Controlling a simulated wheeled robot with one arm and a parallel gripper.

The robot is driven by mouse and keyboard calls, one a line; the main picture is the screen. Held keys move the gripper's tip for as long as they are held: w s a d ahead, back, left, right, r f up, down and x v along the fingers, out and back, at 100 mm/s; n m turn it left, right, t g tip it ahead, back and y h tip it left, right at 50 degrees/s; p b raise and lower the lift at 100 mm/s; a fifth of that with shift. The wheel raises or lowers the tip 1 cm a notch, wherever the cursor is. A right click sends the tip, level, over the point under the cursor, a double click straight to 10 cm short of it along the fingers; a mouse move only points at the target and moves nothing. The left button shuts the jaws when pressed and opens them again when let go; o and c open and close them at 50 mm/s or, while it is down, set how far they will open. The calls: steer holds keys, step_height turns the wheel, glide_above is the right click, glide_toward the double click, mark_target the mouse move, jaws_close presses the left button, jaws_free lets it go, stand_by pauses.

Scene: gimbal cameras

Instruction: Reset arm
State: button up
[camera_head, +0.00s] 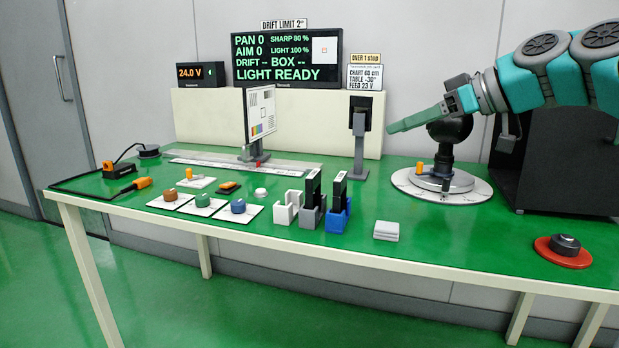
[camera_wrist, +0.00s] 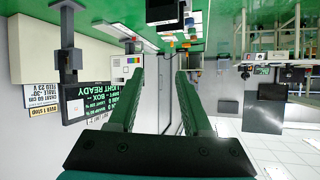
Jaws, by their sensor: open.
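My gripper (camera_head: 408,122) is at the end of my teal arm, at the right of the head view, held above the green table (camera_head: 490,240). It is level with the upper part of a black device on a grey stand (camera_head: 358,125) and to its right. In the wrist view both green fingers (camera_wrist: 158,70) are spread apart with nothing between them. That view is upside down. A round gimbal turntable (camera_head: 443,186) with a black head stands on the table below my arm.
A black box (camera_head: 545,165) stands behind my arm. A chart (camera_head: 262,112) stands at the back by a display (camera_head: 287,58). Coloured knobs (camera_head: 204,201), white, grey and blue holders (camera_head: 338,215) and a black knob on a red disc (camera_head: 563,248) occupy the front. The front right tabletop is mostly clear.

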steer(key=s+a+f+m+g+h, duration=0.2)
steer(key=s+a+f, duration=0.3)
steer(key=s+f, duration=0.3)
steer(key=s+a+f+m+g+h, duration=0.1)
steer(key=s+a+f+g+h, duration=0.15)
steer(key=s+a+f, duration=0.55)
steer(key=s+d+f+m+g+h, duration=0.2)
steer(key=s+d+f, duration=0.3)
steer(key=s+f, duration=0.5)
steer(key=s+d+f+m+g+h, duration=0.2)
steer(key=s+d+f, duration=0.4)
steer(key=s+f, duration=0.4)
step_height(320, 180, down, 4)
steer(key=m+h, duration=0.1)
steer(key=m, duration=0.1)
steer(key=shift+s+m+g, duration=0.25)
steer(key=shift+m+g, duration=0.05)
steer(key=shift+g, duration=0.05)
steer(key=shift+h, duration=0.25)
steer(key=shift+c, duration=0.2)
